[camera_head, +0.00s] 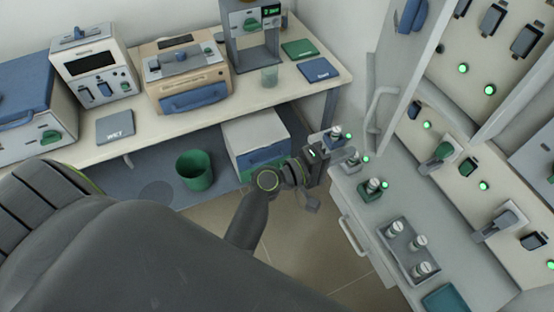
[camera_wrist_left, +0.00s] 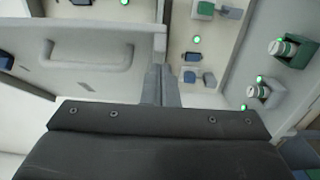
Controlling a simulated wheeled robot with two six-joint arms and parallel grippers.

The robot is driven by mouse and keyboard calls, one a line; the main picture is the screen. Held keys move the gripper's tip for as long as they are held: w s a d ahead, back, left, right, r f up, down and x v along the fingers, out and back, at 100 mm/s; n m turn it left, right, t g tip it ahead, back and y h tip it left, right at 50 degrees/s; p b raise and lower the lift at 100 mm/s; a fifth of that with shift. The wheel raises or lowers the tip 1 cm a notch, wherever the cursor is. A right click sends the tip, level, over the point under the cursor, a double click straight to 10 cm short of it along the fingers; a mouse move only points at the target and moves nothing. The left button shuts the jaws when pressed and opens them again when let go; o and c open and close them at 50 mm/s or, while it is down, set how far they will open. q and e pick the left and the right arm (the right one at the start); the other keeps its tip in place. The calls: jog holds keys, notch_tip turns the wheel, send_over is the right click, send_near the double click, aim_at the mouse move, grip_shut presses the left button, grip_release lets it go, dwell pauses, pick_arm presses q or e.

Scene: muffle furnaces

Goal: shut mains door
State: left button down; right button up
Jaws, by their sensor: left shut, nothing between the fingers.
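The mains door (camera_head: 388,75) is a pale grey panel that stands open at the left of the wall cabinet (camera_head: 480,75). Its long bar handle (camera_head: 378,112) is on the face toward the left. In the left wrist view the door (camera_wrist_left: 110,35) fills the upper left, with its handle (camera_wrist_left: 88,66) showing. My left gripper (camera_head: 320,152) is below and left of the door in the head view, near the counter's corner. In the left wrist view its fingers (camera_wrist_left: 160,86) are shut and empty, close to the door's edge; contact cannot be told. My right gripper is not in view.
The grey counter (camera_head: 350,205) below the cabinet holds green-lit stands and a tray of several vials (camera_head: 405,250). A bench (camera_head: 145,135) with furnaces runs along the back. A green bin (camera_head: 195,170) and a white box (camera_head: 255,135) are under it.

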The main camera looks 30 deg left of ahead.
pick_arm(q)
jog(key=b+v, duration=0.4)
jog(key=v, duration=1.1)
jog(key=shift+s+a+b, duration=0.25)
jog(key=shift+a+b, duration=0.05)
jog(key=shift+b, duration=0.1)
jog(key=shift+r, duration=0.1)
